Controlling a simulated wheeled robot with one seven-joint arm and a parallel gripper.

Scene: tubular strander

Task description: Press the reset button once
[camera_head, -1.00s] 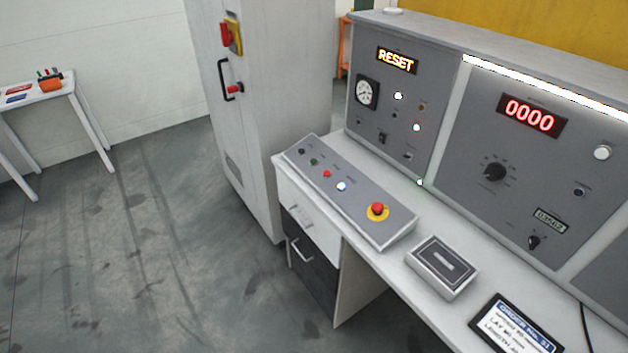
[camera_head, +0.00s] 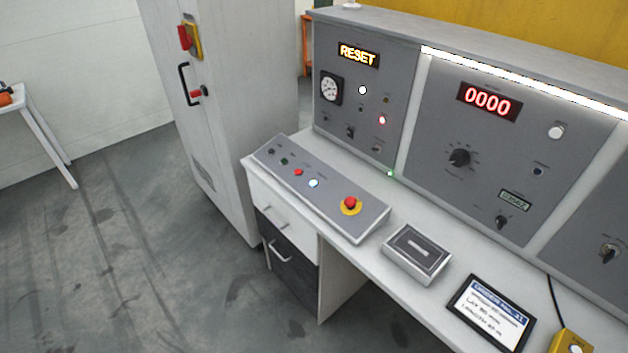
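A sloped grey button box (camera_head: 325,199) lies on the left end of the white desk. It carries a row of small buttons: dark ones at its far left, a red button (camera_head: 298,172), a lit white-blue button (camera_head: 313,183), and a red mushroom button (camera_head: 350,203) on a yellow ring. The labels beside the buttons are too small to read, so I cannot tell which is the reset button. An amber display (camera_head: 358,54) on the upright panel reads RESET. My gripper is not in view.
A red display (camera_head: 488,101) reads 0000. A grey box (camera_head: 416,254) and an order tablet (camera_head: 491,313) lie on the desk (camera_head: 375,259). A yellow box (camera_head: 571,343) is at lower right. A tall cabinet (camera_head: 225,100) stands left; the floor in front is clear.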

